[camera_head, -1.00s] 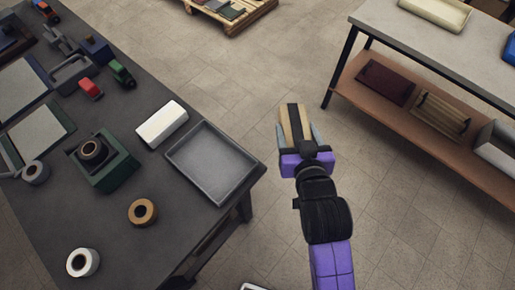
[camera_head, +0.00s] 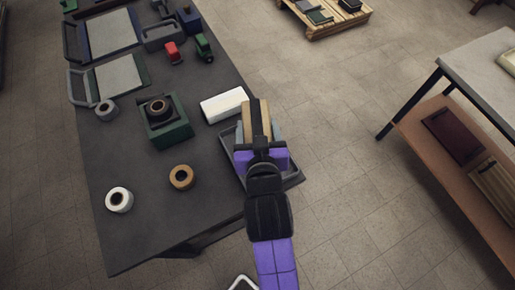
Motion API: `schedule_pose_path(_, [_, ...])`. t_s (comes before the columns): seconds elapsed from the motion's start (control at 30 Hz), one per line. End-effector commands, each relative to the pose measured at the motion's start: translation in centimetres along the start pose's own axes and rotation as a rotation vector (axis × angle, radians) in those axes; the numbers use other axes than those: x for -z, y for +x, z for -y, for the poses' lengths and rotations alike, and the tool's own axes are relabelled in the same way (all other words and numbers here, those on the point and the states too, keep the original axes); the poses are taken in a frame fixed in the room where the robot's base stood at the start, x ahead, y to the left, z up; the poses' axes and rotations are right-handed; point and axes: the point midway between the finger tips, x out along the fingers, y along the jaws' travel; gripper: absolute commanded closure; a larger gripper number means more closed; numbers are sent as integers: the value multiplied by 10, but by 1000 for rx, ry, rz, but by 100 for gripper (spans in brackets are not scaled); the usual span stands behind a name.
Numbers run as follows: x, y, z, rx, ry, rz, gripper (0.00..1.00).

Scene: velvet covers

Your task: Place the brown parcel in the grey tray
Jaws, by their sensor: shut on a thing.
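The brown parcel (camera_head: 247,112), tan with a dark band along its middle, is held in my gripper (camera_head: 257,135). The gripper is shut on it, with a finger at each side. The grey tray (camera_head: 292,179) lies at the right edge of the dark table. My gripper and arm are in front of the tray in the picture and hide most of it; only parts of its rim show. The parcel appears over the tray's far part. I cannot tell its height above the tray.
On the dark table (camera_head: 145,235), a white box (camera_head: 224,105) lies close to the parcel. A shelf table (camera_head: 440,140) is at right, with open floor between.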

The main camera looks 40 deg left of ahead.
Motion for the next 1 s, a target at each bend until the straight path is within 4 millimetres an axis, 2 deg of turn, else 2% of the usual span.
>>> schedule_pose_path(0.1, [-28, 11, 0, 0, -2, 2, 94])
schedule_pose_path(0.3, [-65, 27, 0, 0, -1, 0, 94])
schedule_pose_path(0.53, [-82, 34, 0, -1, -1, -2, 94])
schedule_pose_path(0.8, [-111, 47, 0, 0, -1, -3, 94])
schedule_pose_path(1.0, [-113, 48, 0, 0, 0, -4, 94])
